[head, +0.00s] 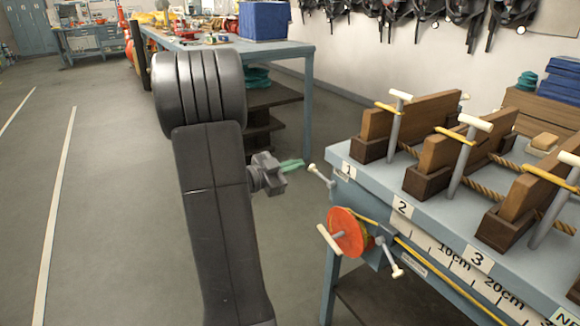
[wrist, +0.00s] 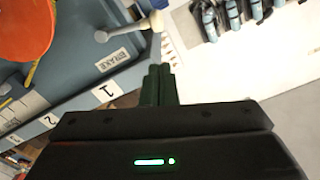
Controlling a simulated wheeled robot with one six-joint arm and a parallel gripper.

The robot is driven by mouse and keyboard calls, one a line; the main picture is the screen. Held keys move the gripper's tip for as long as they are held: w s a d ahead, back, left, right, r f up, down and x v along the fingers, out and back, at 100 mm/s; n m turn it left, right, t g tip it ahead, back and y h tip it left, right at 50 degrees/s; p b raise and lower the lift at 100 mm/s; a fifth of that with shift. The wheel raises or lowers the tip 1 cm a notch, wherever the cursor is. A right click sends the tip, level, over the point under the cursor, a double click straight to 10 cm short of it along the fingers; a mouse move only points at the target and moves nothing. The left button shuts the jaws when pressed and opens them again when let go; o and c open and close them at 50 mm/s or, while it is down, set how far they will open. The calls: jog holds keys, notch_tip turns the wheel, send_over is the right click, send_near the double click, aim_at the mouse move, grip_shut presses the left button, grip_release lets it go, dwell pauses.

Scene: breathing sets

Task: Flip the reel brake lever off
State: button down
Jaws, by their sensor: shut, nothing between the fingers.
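The brake lever (head: 321,176) is a thin grey rod with a cream knob, sticking out from the bench corner beside label 1. In the wrist view a grey rod (wrist: 152,55) with a pale knob rises just past my fingertips, near a plate marked BRAKE. My gripper (head: 292,165) has green fingers and is shut and empty. In the head view its tips are just left of the lever's knob. In the wrist view (wrist: 160,72) the fingers overlap the rod's lower end, so I cannot tell whether they touch. The orange reel (head: 345,232) is on the bench's front side below.
A second knobbed rod (head: 390,258) sticks out right of the reel. The blue-grey bench (head: 400,210) carries upright wooden blocks, ropes and T-handles. A workbench (head: 290,50) stands behind my arm. The floor to the left is open.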

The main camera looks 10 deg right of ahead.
jog(key=p+v, duration=0.1)
jog(key=v, duration=0.8)
jog(key=shift+a, duration=0.35)
jog(key=shift+s, duration=0.1)
